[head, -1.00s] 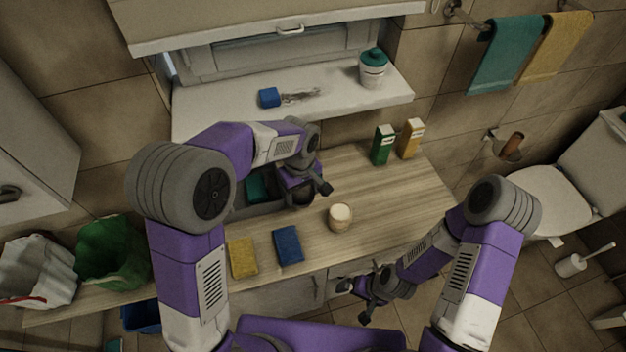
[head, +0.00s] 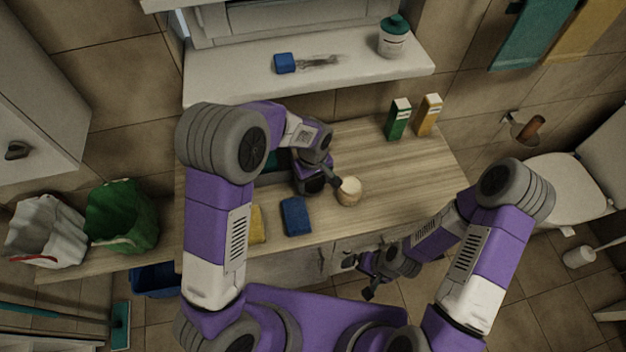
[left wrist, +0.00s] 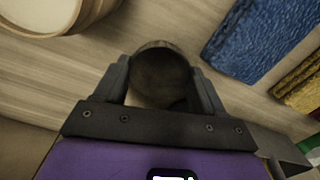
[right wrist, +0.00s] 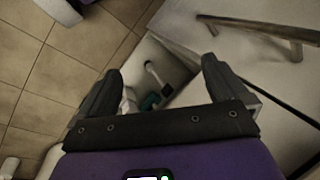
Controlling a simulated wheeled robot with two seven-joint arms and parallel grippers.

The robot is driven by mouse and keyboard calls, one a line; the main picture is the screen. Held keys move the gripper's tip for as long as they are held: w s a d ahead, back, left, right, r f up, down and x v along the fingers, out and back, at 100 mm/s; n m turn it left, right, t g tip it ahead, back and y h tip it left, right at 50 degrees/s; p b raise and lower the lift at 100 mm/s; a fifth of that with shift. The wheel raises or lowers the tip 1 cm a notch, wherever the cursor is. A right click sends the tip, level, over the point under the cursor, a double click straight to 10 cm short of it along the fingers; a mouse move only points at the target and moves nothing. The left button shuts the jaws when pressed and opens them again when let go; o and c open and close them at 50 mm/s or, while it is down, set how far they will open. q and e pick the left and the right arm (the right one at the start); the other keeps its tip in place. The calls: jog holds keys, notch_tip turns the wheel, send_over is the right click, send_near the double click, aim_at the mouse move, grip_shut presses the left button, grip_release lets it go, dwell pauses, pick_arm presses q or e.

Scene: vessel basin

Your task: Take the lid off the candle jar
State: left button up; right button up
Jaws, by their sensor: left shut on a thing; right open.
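The candle jar (head: 348,193) stands upright on the wooden counter, with a pale round top and a tan body. Part of the jar also shows at the upper left of the left wrist view (left wrist: 92,12). My left gripper (head: 322,188) is just left of the jar in the head view. Its fingers are shut on a dark, round, brownish piece (left wrist: 162,75), which looks like the lid, held apart from the jar. In the head view the arm mostly hides this piece. My right gripper (head: 358,277) is open and empty, low in front of the counter.
A blue sponge (head: 296,216) and a yellow sponge (head: 258,225) lie on the counter (head: 400,185) left of the jar. Green (head: 398,120) and orange (head: 428,116) cartons stand at the back right. The counter right of the jar is clear.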

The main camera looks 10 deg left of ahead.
aim_at(313, 184)
pick_arm(q)
jog(key=shift+f, duration=0.1)
jog(key=o, duration=0.7)
jog(key=shift+f, duration=0.15)
jog(key=o, duration=0.5)
jog(key=shift+c, duration=0.2)
jog(key=shift+r, duration=0.25)
notch_tip(313, 184, up, 12)
jog(key=p, duration=0.2)
